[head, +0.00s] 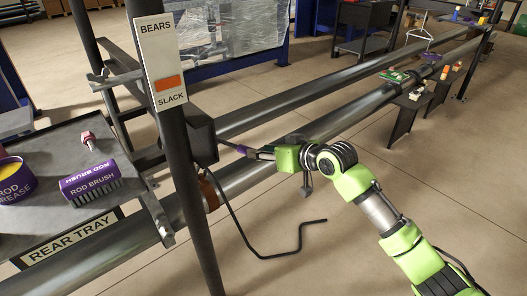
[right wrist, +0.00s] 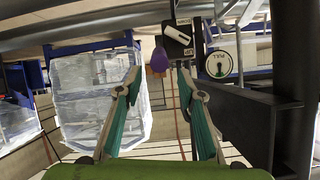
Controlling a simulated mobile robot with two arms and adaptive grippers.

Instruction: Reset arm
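My right gripper (head: 254,153) reaches in from the lower right in the head view, beside a dark box (head: 201,137) on the post. Its fingers look spread in the right wrist view (right wrist: 159,78), with nothing held between them. A purple knob (right wrist: 159,60) appears just beyond and between the fingertips there. In the head view a small purple handle (head: 236,148) sticks out from the box toward the gripper. I cannot tell whether the fingers touch it. My left gripper is not in view.
A post sign (head: 160,62) reads BEARS and SLACK, with an orange marker by SLACK. The rear tray (head: 105,139) holds a purple rod brush (head: 90,184), a rod grease tub (head: 14,183) and a pink piece (head: 88,139). Long pipes (head: 300,95) run to the back. A bent black rod (head: 285,252) hangs low.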

